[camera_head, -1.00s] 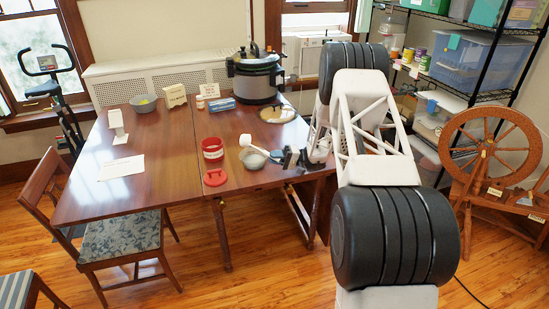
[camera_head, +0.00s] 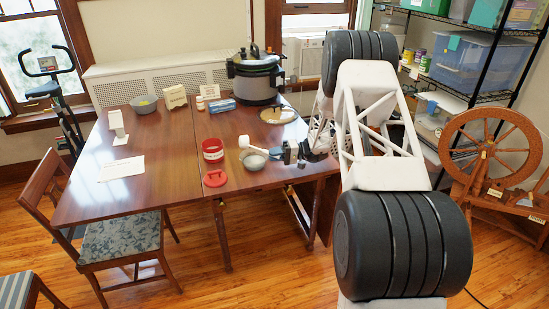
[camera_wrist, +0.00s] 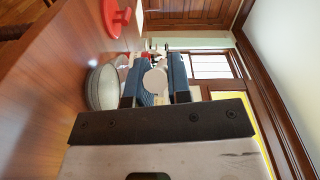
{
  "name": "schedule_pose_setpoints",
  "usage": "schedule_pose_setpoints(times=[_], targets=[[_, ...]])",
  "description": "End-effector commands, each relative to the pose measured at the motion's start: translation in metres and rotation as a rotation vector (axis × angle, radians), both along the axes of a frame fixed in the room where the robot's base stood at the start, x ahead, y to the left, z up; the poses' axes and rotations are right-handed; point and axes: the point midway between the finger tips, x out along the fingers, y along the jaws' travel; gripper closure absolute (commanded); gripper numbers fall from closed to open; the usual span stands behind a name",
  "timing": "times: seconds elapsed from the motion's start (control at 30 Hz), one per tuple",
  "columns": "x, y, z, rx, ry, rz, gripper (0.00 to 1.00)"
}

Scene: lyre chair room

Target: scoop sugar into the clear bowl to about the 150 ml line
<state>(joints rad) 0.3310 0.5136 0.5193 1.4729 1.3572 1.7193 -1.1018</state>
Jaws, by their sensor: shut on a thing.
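The clear bowl (camera_head: 254,162) stands near the front right of the table; its fill level cannot be read. It also shows in the wrist view (camera_wrist: 103,88), left of the fingers. The red sugar canister (camera_head: 213,151) stands open to its left, its inside hard to see. A white scoop (camera_head: 245,141) appears just above the bowl's back-left rim; its rounded end (camera_wrist: 155,80) shows between the fingers in the wrist view. My gripper (camera_head: 288,153) is right of the bowl, shut on the scoop's handle, which is mostly hidden. Whether the scoop holds sugar cannot be told.
A red lid (camera_head: 215,179) lies at the table's front edge. A pressure cooker (camera_head: 254,80), a glass lid (camera_head: 278,115), a blue box (camera_head: 222,105) and a small bottle (camera_head: 200,103) stand behind. A paper sheet (camera_head: 122,168) lies left.

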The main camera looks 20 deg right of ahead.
Motion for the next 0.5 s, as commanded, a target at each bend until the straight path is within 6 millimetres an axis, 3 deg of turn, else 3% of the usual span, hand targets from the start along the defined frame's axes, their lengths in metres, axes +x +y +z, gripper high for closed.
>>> schedule_pose_setpoints(times=[0.5], targets=[[0.0,0.0016,0.0051,-0.053,0.0,0.0,1.0]])
